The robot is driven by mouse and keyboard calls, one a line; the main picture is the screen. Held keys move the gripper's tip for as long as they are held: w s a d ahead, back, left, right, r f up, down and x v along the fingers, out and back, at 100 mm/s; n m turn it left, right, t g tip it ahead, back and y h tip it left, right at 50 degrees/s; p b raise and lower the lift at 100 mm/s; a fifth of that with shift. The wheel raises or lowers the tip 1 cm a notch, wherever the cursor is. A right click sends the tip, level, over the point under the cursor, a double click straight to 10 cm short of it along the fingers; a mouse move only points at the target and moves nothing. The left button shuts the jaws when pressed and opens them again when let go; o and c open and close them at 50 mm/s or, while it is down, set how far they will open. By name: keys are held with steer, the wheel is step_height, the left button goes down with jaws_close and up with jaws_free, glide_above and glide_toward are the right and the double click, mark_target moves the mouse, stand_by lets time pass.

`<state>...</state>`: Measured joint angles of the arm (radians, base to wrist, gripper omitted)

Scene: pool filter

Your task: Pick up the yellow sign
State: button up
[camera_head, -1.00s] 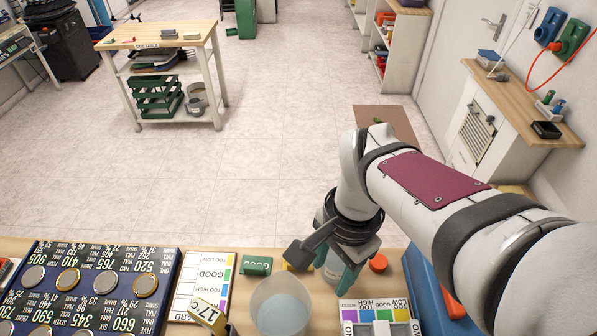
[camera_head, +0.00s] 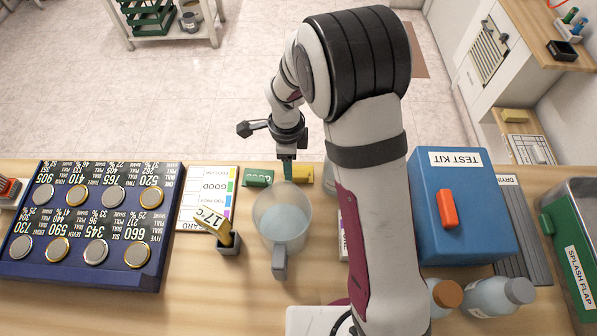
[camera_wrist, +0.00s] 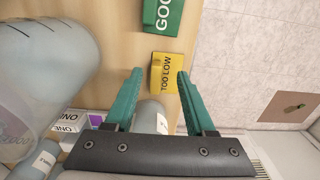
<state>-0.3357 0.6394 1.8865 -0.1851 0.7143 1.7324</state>
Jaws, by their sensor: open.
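The yellow sign (camera_wrist: 166,73), a small block reading "TOO LOW", lies on the wooden bench in the wrist view. It also shows in the head view (camera_head: 303,174), partly hidden behind my gripper and arm. My gripper (camera_wrist: 160,74) is open and empty, its two green fingers pointing at the sign. In the wrist view the sign appears between the fingertips, nearer the right one. I cannot tell whether they touch it. In the head view my gripper (camera_head: 288,170) is at the sign's left end.
A green "GOOD" sign (camera_head: 258,178) lies just left of the yellow one. A clear jug (camera_head: 282,218) stands in front. A yellow "17°C" tag (camera_head: 214,222) sits in a dark holder. A blue test kit (camera_head: 462,215) is at right, a coin board (camera_head: 95,225) at left.

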mark_target(302, 174)
steer(key=f, duration=0.4)
steer(key=shift+s+d, duration=0.2)
steer(key=shift+s, duration=0.05)
jaws_close()
